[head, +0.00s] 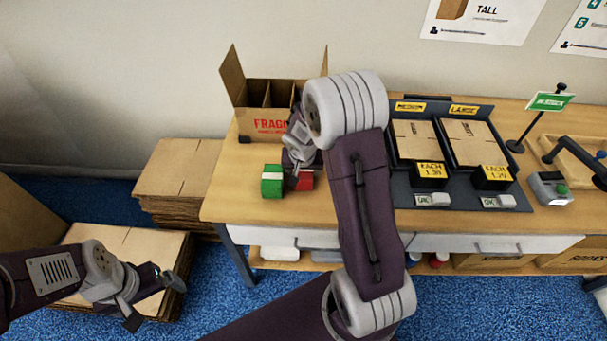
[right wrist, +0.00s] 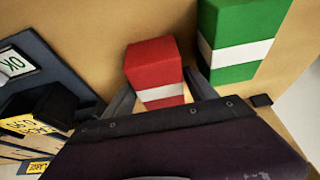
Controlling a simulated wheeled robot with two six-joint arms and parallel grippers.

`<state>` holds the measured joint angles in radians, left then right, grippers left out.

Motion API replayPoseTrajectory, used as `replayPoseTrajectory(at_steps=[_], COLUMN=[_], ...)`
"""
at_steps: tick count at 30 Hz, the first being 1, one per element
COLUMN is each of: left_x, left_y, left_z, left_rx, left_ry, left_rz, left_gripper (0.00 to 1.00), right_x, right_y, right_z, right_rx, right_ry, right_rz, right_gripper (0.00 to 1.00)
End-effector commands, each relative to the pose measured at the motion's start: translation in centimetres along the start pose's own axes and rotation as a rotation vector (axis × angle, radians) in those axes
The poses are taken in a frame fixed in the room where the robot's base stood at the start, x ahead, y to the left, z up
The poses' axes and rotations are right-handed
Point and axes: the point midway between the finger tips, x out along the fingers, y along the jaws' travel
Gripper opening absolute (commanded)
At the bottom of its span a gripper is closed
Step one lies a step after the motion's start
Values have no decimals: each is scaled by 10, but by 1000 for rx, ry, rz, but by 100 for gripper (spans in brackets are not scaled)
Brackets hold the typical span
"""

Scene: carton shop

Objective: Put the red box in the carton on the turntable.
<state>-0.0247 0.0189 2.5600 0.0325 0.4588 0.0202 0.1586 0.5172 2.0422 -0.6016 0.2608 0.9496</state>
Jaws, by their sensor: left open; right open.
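The red box (right wrist: 153,64) with a white band stands on the table in the right wrist view. My right gripper (right wrist: 160,88) is open, with its fingers on either side of the red box's near part. In the head view the red box (head: 305,181) shows only partly beneath my right gripper (head: 301,166). A green box (head: 272,181) with a white band stands just left of it. The open carton (head: 268,124), marked FRAGILE and with dividers inside, stands at the back left of the table. Any turntable under it is hidden. My left gripper (head: 152,300) is open and empty, low at the left.
The green box (right wrist: 243,40) stands close beside my right gripper's finger. A dark display with flat cartons (head: 415,139) lies to the right on the table. Stacks of flat cardboard (head: 177,170) stand on the floor at the left. Bare table (head: 230,205) lies left of the green box.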

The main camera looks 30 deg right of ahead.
Motion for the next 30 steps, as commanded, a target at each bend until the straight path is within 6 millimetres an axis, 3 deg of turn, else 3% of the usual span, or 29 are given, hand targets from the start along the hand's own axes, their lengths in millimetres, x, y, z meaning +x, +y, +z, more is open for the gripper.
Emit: replayPoseTrajectory(at_steps=[8,12,15,23,30], left_x=[1,1,0,-5,-28], left_y=[0,0,0,0,1], left_z=[0,0,0,0,-3], left_rx=[0,0,0,0,0], left_ry=[0,0,0,0,0], left_rz=[0,0,0,0,0], left_gripper=[95,95,95,95,95], right_x=[0,0,0,-4,-38], right_y=[0,0,0,0,0], right_z=[0,0,0,-2,-17], right_rx=[0,0,0,0,2], right_ry=[0,0,0,0,4], right_rz=[0,0,0,0,-1], right_gripper=[65,26,4,4,4])
